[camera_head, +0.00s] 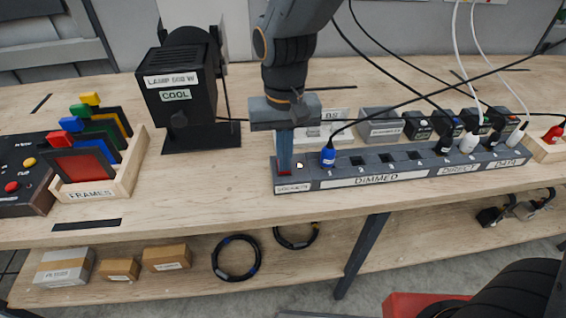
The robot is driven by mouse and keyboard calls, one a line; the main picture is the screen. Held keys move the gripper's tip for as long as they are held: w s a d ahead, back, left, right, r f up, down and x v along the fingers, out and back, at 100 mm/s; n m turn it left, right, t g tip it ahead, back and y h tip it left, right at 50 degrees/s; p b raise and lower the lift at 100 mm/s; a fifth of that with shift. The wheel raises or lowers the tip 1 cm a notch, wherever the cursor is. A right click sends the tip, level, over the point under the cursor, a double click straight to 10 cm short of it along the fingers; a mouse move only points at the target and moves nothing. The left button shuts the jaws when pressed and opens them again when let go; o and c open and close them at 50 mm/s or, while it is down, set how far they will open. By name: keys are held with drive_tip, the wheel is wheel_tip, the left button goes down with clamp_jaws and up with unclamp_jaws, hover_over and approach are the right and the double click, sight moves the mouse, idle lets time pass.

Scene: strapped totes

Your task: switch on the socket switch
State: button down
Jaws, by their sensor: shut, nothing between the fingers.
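The long grey socket strip (410,178) lies on the wooden bench, with sections labelled DIMMED, DIRECT and DATA. At its left end is a small label (293,188) that seems to read SOCKETS. Just above that label a bit of red, apparently the socket switch (284,173), shows at my fingertips. My gripper (285,168) points straight down over this end, shut and empty. Its fingertips are at or very near the switch and hide most of it. I cannot tell whether they touch it or which way the switch is set.
A blue plug (328,157) stands in the strip just right of my gripper. Black and white plugs with cables fill the right end. A black COOL lamp (178,95) and a wooden FRAMES rack (100,185) stand to the left. Bare bench lies in front of the strip.

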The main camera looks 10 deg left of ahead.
wheel_tip(320, 180, up, 7)
drive_tip(key=p, duration=0.6)
drive_tip(key=shift+f, duration=0.1)
idle(0.4)
drive_tip(key=s+d+m+t, duration=0.2)
drive_tip(key=d+m+t, duration=0.1)
drive_tip(key=d, duration=2.2)
drive_tip(key=shift+g, duration=0.7)
drive_tip(key=f+b, duration=0.1)
drive_tip(key=f, duration=0.1)
drive_tip(key=f+b, duration=0.2)
drive_tip(key=a+f+b, duration=0.1)
drive_tip(key=f, duration=0.1)
drive_tip(key=shift+s+b, duration=0.15)
drive_tip(key=shift+b, duration=0.25)
drive_tip(key=shift+s+f, duration=0.1)
